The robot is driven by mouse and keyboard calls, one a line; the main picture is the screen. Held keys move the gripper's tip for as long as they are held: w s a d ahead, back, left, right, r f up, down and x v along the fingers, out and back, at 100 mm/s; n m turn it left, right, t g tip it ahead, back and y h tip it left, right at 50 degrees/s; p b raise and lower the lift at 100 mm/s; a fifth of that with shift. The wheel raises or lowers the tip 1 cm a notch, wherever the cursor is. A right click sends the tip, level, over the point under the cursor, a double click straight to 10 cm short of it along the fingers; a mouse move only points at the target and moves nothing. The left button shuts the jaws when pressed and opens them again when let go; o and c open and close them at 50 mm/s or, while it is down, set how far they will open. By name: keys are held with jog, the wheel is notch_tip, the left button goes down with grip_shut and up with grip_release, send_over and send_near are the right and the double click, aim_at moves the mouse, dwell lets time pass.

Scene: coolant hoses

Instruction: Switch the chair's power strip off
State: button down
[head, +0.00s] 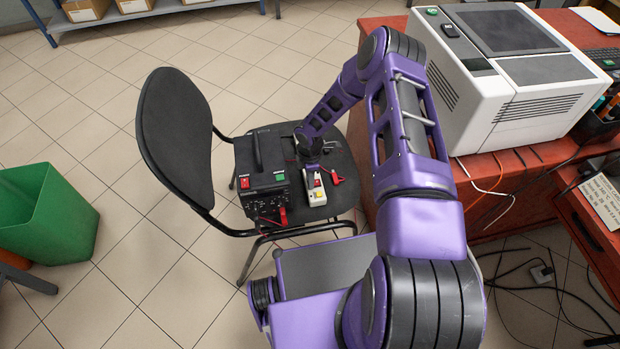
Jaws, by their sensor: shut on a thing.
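The power strip (316,192) lies on the seat of the black chair (342,190). It is a narrow whitish strip with a small red part and a yellow part on top. My gripper (312,170) points down at the far end of the strip. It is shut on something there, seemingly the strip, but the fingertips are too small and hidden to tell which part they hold. Whether the switch is on or off cannot be seen.
A black power unit (262,180) with a handle and red and green parts stands left of the strip. Red leads (334,178) lie close by. A white machine (510,85) stands on the red desk (478,185) at right. A green bin (48,215) stands at left.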

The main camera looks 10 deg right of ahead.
jog(key=shift+d, duration=0.1)
jog(key=shift+s+d+f+y+b, duration=0.1)
jog(key=shift+d+y+b, duration=0.15)
jog(key=shift+y+b, duration=0.65)
jog(key=shift+r+y, duration=0.25)
jog(key=shift+y, duration=0.35)
jog(key=c, duration=0.7)
grip_release()
jog(key=shift+d+r, duration=0.1)
jog(key=p+v, duration=0.2)
jog(key=v, duration=1.5)
jog(key=shift+r, duration=0.15)
